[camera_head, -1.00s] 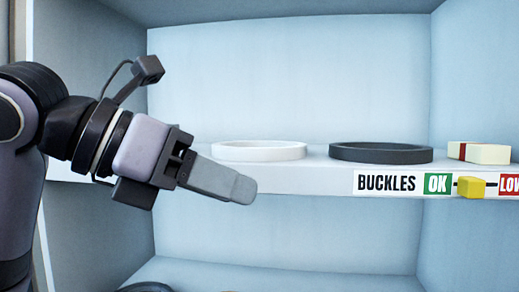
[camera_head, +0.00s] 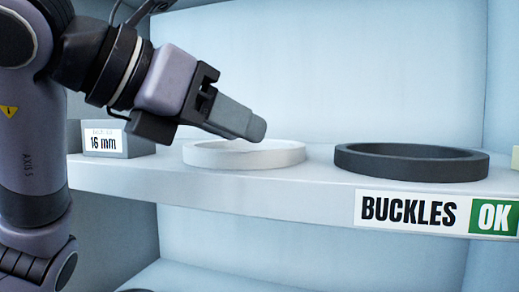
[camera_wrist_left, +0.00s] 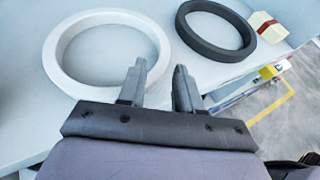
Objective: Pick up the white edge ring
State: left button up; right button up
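The white edge ring (camera_head: 245,159) lies flat on the shelf at the left, and it also shows in the left wrist view (camera_wrist_left: 104,15). My left gripper (camera_head: 254,128) hangs just above the ring, tilted down to the right. In the left wrist view my left gripper (camera_wrist_left: 160,67) has its two fingers apart with nothing held. There, one fingertip appears over the ring's opening and the other just outside its near right rim. Whether they touch the ring cannot be told. My right gripper is out of view.
A dark grey ring (camera_head: 410,168) lies on the shelf (camera_head: 300,195) right of the white one. A grey block labelled 16 mm (camera_head: 118,139) stands at the left, partly behind my arm. A cream block with a red band (camera_wrist_left: 268,27) lies beyond the dark ring.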

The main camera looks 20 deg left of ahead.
pick_arm(q)
jog(key=shift+p+x, duration=0.55)
jog(key=shift+x, duration=0.95)
jog(key=p+x, duration=0.1)
jog(key=x, duration=0.3)
jog(key=shift+s+f, duration=0.1)
jog(key=shift+c, duration=0.3)
grip_shut()
